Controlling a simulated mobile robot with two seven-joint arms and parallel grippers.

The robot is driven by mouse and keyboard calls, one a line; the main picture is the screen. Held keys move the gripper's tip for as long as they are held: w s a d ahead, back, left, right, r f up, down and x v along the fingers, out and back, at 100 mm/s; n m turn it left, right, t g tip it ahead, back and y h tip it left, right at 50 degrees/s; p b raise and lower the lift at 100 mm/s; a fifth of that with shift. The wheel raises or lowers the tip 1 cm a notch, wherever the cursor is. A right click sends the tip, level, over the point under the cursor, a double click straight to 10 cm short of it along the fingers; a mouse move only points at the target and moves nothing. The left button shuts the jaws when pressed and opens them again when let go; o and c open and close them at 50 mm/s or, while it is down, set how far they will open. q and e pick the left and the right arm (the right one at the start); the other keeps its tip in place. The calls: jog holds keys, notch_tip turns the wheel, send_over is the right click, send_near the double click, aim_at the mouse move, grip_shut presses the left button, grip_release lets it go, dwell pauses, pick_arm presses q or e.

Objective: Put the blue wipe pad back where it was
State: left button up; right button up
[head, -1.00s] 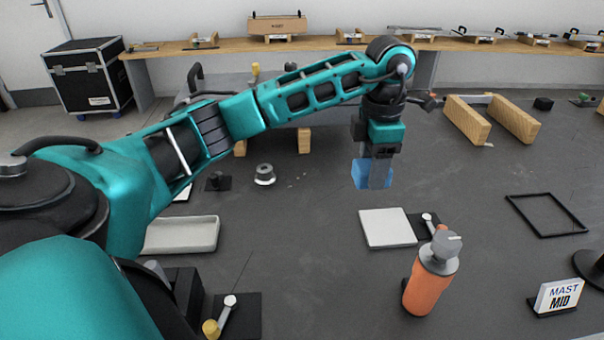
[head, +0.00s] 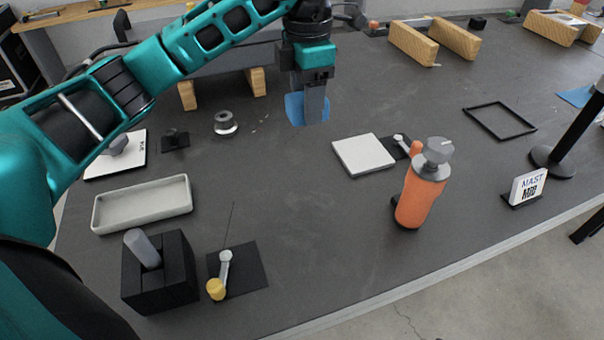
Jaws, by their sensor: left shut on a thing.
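The blue wipe pad (head: 294,109) is held in my left gripper (head: 314,108), in the upper middle of the head view. The gripper points down and its grey finger covers part of the pad. My right gripper is not in view.
An orange bottle (head: 419,195) stands right of the plate. A pale shallow tray (head: 142,204) and a black block (head: 160,280) are at left.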

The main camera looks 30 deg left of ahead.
aim_at(306, 181)
pick_arm(q)
notch_tip(306, 181, down, 16)
jog(key=shift+f+b, duration=0.1)
jog(key=shift+b, duration=1.05)
jog(key=shift+f, duration=0.1)
jog(key=o, duration=0.9)
jog(key=shift+o, duration=0.2)
notch_tip(306, 181, up, 12)
jog(key=shift+r+p, duration=0.15)
jog(key=shift+p, duration=0.65)
